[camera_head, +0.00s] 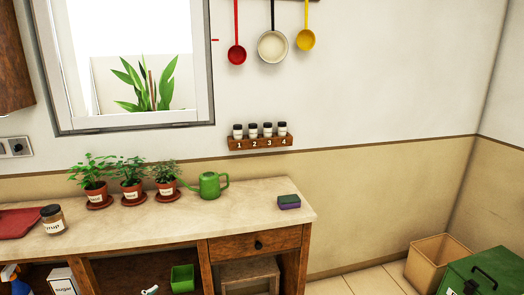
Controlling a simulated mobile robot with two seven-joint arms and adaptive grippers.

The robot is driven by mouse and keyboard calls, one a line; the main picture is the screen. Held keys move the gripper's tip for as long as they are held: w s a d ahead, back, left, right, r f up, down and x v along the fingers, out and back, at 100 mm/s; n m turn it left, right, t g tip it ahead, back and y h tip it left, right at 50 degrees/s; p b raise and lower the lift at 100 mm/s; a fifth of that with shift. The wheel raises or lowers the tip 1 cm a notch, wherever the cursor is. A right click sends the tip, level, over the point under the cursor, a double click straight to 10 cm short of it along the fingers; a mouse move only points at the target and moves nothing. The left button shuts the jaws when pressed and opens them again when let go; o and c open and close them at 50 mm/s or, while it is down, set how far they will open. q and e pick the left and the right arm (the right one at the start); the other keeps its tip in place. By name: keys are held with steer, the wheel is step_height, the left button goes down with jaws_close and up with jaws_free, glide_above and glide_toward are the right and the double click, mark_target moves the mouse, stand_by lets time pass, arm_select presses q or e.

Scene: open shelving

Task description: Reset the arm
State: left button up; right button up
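Neither my left nor my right gripper shows in the head view, and no part of my arms can be seen. The task names no object of its own. A wooden counter (240,218) with a pale top runs along the wall at the lower left, with open compartments and a drawer (257,244) below the top. The drawer is shut.
The counter holds potted plants (131,184), a green watering can (210,185), a sponge (289,202), a jar (52,220) and a red board (19,221). A spice rack (260,142) hangs above. A cardboard box (435,262) and green case (485,276) stand right.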

arm_select(q)
steer(key=s+d+f+n+h, duration=0.1)
steer(key=s+f, duration=0.4)
steer(key=s, duration=0.7)
steer(key=s+d+f+n+g, duration=0.1)
steer(key=s+d+f, duration=0.3)
steer(key=s, duration=0.8)
step_height(320, 180, down, 2)
steer(key=shift+s+f+n+g+h, duration=0.15)
steer(key=shift+s+n+g+h, duration=0.2)
steer(key=shift+n, duration=0.25)
